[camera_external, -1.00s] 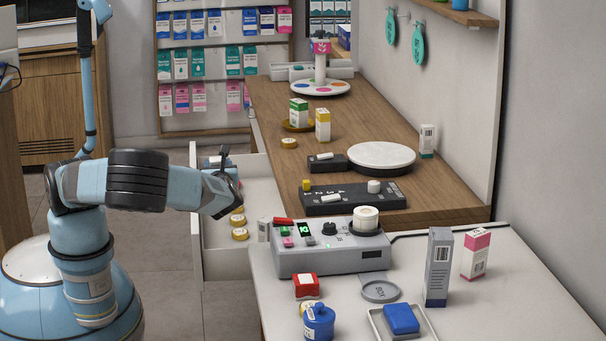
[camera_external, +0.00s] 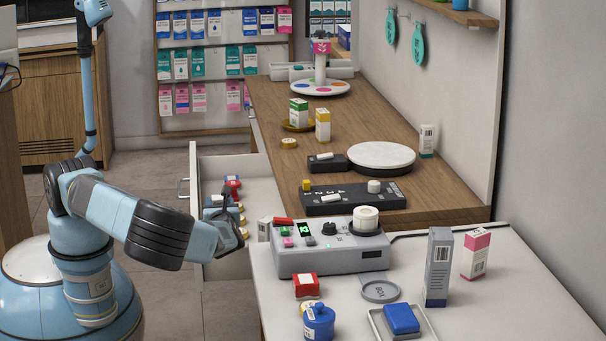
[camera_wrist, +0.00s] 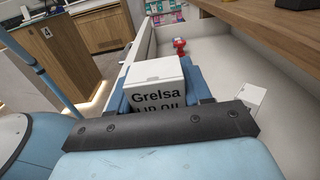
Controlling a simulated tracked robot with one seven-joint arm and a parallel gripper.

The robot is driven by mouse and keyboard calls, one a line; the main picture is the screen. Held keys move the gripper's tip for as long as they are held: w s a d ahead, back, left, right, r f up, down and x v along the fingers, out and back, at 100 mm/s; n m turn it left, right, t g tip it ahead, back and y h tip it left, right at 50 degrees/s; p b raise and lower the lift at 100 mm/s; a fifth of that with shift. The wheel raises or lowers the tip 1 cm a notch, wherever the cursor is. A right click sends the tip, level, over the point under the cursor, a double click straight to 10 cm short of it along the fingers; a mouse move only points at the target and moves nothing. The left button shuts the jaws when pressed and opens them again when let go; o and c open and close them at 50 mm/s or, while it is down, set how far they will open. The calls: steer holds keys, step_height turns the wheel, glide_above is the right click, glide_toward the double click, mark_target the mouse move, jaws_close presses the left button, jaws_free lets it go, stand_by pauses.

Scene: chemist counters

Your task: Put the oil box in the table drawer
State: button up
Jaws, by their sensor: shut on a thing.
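The oil box (camera_wrist: 155,92) is a white box with black "Grelsa LIP OIL" lettering in the wrist view. My gripper (camera_wrist: 165,78) is shut on it, with a blue finger on either side. The box's lower part is hidden behind the dark gripper bar. In the external view my gripper (camera_external: 221,205) is over the left part of the open table drawer (camera_external: 212,165); the box cannot be made out there. The white drawer also shows in the wrist view (camera_wrist: 225,50), right of the held box. I cannot tell whether the box touches the drawer.
A red-topped item (camera_wrist: 180,45) stands at the drawer's far end. A small white box (camera_wrist: 250,97) lies at its right side. Yellow round items (camera_external: 241,207) lie near my gripper. A grey device (camera_external: 330,250) stands on the counter right of the drawer. The drawer's middle looks clear.

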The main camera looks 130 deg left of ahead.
steer(key=shift+f, duration=2.05)
steer(key=shift+f, duration=0.35)
steer(key=shift+d+f, duration=0.15)
steer(key=shift+f, duration=0.2)
steer(key=o, duration=1)
steer(key=shift+o, duration=0.2)
steer(key=r+v, duration=0.1)
steer(key=v, duration=1.1)
steer(key=shift+r, duration=0.25)
steer(key=shift+o, duration=0.3)
